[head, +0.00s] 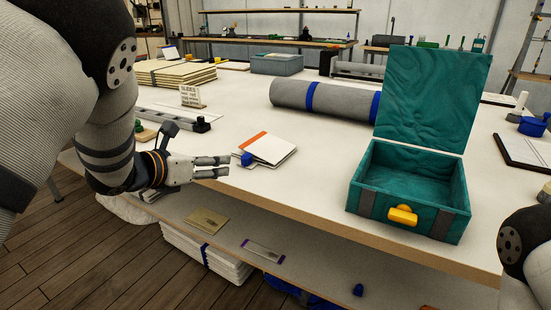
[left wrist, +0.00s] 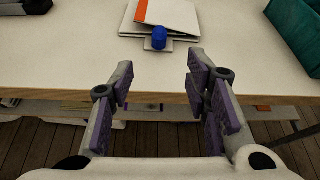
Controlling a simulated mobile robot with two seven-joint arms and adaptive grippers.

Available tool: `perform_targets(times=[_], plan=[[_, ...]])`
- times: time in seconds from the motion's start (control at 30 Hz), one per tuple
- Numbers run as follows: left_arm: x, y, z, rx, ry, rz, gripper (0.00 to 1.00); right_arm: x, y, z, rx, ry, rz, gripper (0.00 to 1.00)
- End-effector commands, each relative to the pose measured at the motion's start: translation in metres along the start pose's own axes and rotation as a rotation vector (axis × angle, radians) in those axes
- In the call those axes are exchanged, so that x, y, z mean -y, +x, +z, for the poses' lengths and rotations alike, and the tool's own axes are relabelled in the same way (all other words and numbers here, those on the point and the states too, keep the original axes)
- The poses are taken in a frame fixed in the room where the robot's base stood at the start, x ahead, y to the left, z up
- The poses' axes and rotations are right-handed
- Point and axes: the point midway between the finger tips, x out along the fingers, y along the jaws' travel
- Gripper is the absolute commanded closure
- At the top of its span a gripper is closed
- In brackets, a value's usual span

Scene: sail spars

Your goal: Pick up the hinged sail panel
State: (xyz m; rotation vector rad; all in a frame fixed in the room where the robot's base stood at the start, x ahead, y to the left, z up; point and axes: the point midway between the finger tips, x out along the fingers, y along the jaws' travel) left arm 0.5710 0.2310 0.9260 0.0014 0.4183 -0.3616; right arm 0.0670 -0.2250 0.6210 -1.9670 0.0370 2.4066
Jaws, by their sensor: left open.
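The hinged sail panel (head: 268,149) lies on the white table near its front edge. It is white with an orange stripe and looks like two leaves, the upper one slightly raised. A blue knob (head: 246,159) sits at its near end on a small tab. My left gripper (head: 229,167) is open and empty at the table edge, just left of the knob and apart from it. In the left wrist view the panel (left wrist: 172,14) and its knob (left wrist: 159,38) lie ahead, between the lines of the open fingers (left wrist: 158,74). My right gripper is out of view.
An open teal box (head: 412,190) with a yellow latch stands to the right. A grey roll (head: 335,98) with blue bands lies behind the panel. A grey rail (head: 180,117) and a small sign (head: 190,96) stand to the left. Table around the panel is clear.

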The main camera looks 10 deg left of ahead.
Motion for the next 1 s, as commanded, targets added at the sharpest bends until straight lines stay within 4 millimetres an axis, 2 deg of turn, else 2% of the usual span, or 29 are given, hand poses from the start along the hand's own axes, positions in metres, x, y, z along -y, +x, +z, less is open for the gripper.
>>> perform_targets(times=[0.07,0.13,0.3,0.47,0.7,0.8,0.97,1.0], plan=[[0.001,0.002,0.01,0.012,0.073,-0.012,0.57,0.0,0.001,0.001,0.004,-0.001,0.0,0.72],[0.001,0.011,0.01,0.013,0.096,-0.016,0.57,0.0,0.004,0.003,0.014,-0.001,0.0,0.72],[0.002,0.052,0.007,0.009,0.092,-0.016,0.57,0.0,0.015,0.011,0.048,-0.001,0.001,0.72],[0.002,0.072,0.009,0.011,0.09,-0.014,0.57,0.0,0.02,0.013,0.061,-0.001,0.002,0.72],[0.001,0.116,0.005,0.011,0.088,-0.015,0.57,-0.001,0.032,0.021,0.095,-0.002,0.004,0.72],[0.001,0.122,0.008,0.013,0.088,-0.013,0.57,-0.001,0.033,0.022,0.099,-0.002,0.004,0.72],[0.002,0.121,0.011,0.016,0.089,-0.012,0.57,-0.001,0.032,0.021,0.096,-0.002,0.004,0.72],[0.002,0.121,0.011,0.016,0.089,-0.013,0.61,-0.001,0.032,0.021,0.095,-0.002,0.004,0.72]])
